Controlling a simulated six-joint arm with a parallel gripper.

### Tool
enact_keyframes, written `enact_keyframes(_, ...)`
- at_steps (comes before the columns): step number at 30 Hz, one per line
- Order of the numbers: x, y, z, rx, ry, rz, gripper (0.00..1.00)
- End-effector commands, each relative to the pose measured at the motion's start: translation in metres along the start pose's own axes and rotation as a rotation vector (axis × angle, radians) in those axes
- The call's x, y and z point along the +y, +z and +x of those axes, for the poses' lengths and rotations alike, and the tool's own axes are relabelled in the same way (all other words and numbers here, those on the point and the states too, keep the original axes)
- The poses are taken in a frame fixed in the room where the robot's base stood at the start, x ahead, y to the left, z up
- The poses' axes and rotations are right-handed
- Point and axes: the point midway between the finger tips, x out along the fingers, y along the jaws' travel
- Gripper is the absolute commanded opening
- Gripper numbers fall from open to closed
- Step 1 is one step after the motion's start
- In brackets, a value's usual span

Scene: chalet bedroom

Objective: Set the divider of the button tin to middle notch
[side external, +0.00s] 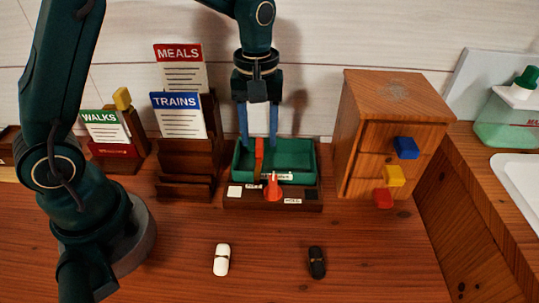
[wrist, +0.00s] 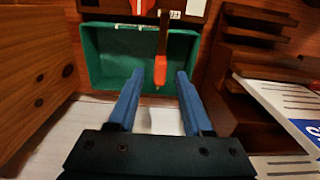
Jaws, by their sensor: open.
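The button tin is a green open tray (side external: 295,157) on a dark wooden base; it also shows in the wrist view (wrist: 108,58). My gripper (side external: 259,144) points down over the tin, open, with one blue finger on each side of the divider. In the wrist view the divider's end lies between the fingertips (wrist: 160,74), with gaps showing on both sides. The notches cannot be made out.
A red pointer (side external: 273,186) and small labels are on the tin's base front. A wooden card rack (side external: 186,160) stands close left, a drawer cabinet (side external: 360,120) with coloured knobs close right. White (side external: 221,260) and black (side external: 317,262) capsule-shaped items lie in front. The wall is behind.

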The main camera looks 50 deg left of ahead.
Motion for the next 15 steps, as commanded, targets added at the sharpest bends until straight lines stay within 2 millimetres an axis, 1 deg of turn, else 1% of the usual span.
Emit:
enact_keyframes(1,-0.001,0.001,0.007,-0.003,-0.003,0.000,0.50)
enact_keyframes(3,-0.001,0.001,0.015,-0.003,-0.003,0.001,0.50)
enact_keyframes(6,0.000,0.000,0.023,-0.001,-0.001,0.001,0.50)
enact_keyframes(9,0.000,0.000,0.026,0.000,0.000,0.001,0.50)
enact_keyframes(15,0.000,0.000,0.026,0.001,0.001,0.001,0.50)
